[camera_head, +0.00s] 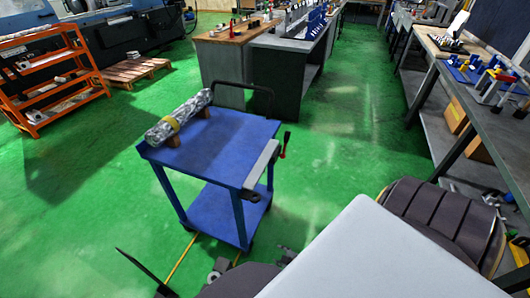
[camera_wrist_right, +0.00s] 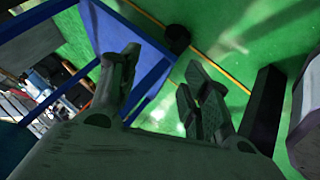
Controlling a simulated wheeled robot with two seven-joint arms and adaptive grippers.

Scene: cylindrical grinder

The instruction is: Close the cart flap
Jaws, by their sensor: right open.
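The blue cart (camera_head: 222,143) stands on the green floor in the middle of the head view. A light grey flap (camera_head: 262,165) runs along the right edge of its top. I cannot tell its exact tilt. My right gripper (camera_head: 252,260) is open and empty, low in front of the cart's near right leg. In the right wrist view its two fingers (camera_wrist_right: 163,80) are spread apart, with blue cart frame (camera_wrist_right: 150,78) behind them. My left gripper is not in view.
A patterned roll (camera_head: 180,117) lies on supports on the cart top, near a black push handle (camera_head: 262,90). An orange rack (camera_head: 75,80) is at the left, a workbench (camera_head: 275,55) behind, and a long table (camera_head: 455,80) at the right. Green floor around the cart is mostly clear.

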